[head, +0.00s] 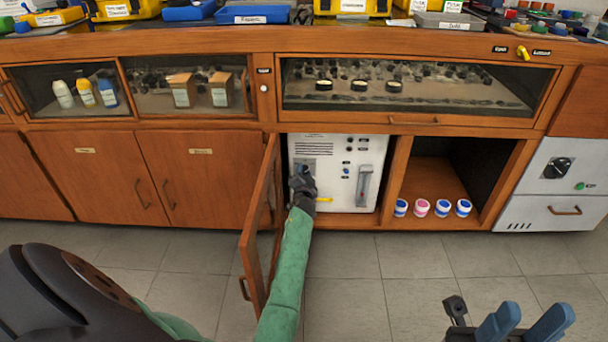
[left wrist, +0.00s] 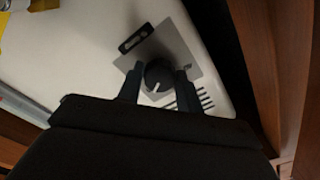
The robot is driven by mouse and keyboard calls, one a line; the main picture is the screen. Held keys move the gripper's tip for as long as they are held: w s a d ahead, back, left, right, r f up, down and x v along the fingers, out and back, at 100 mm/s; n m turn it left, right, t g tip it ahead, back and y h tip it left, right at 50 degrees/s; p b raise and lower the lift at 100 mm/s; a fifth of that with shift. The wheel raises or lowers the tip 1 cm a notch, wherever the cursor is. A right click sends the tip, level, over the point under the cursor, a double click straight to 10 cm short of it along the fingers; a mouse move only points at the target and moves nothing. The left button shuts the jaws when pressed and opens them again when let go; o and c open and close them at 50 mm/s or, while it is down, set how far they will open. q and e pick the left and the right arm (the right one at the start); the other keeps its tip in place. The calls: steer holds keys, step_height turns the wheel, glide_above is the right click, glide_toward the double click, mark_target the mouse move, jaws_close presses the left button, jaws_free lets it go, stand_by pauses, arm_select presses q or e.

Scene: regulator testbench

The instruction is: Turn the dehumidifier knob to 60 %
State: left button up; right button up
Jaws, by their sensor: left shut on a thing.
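The dehumidifier (head: 340,148) is a white box with vents, small buttons and a gauge, standing in an open cabinet bay below the counter. It also shows in the left wrist view (left wrist: 85,50). Its dark round knob (left wrist: 158,75) with a white pointer line sits on a grey plate in the left wrist view. My left gripper (left wrist: 158,82) has a finger on either side of the knob and is shut on it. In the head view my left gripper (head: 302,182) hides the knob.
An open wooden door (head: 262,225) stands just left of my left arm. Several small jars, including a pink-marked jar (head: 422,207), stand in the bay to the right. A grey unit with a black dial (head: 557,168) is at the far right. The floor in front is clear.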

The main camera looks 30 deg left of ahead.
stand_by(0.4)
arm_select(q)
steer(key=o, duration=1)
steer(key=p+v, duration=0.1)
steer(key=v, duration=0.6)
steer(key=shift+s+d+p, duration=0.25)
steer(key=shift+s+p, duration=0.1)
steer(key=shift+p, duration=0.05)
